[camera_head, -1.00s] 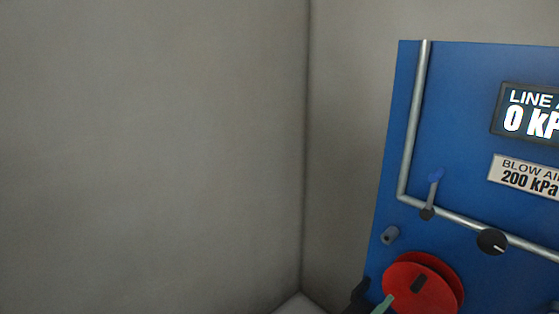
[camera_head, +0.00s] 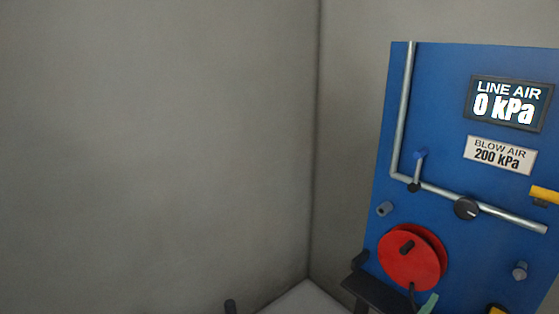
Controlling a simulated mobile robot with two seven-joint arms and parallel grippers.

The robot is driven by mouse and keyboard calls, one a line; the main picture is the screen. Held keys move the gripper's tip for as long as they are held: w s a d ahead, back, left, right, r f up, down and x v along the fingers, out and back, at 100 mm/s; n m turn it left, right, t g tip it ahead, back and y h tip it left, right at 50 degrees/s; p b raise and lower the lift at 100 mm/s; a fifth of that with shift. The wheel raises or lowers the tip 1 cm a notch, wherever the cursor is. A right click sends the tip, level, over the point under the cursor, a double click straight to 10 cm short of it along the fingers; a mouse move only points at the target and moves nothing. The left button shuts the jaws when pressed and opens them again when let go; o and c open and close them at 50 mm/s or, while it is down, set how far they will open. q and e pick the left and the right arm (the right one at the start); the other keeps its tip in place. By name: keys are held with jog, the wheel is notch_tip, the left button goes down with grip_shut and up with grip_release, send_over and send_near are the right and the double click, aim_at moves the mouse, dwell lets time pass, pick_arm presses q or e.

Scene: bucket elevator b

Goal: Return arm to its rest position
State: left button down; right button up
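A dark gripper (camera_head: 386,279), which looks like my right one, is at the bottom edge in front of the panel. Its two dark fingers stand apart with nothing seen between them, close below and left of the red round disc (camera_head: 405,262). A small teal piece (camera_head: 428,303) shows beside the right finger; I cannot tell what it belongs to. A small dark tip (camera_head: 230,306) shows at the bottom edge further left. It may be part of my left gripper, but too little shows to tell. The rest of both arms is out of view.
The display (camera_head: 508,103) reads LINE AIR 0 kPa. Grey walls meet left of the panel; the left side looks clear.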

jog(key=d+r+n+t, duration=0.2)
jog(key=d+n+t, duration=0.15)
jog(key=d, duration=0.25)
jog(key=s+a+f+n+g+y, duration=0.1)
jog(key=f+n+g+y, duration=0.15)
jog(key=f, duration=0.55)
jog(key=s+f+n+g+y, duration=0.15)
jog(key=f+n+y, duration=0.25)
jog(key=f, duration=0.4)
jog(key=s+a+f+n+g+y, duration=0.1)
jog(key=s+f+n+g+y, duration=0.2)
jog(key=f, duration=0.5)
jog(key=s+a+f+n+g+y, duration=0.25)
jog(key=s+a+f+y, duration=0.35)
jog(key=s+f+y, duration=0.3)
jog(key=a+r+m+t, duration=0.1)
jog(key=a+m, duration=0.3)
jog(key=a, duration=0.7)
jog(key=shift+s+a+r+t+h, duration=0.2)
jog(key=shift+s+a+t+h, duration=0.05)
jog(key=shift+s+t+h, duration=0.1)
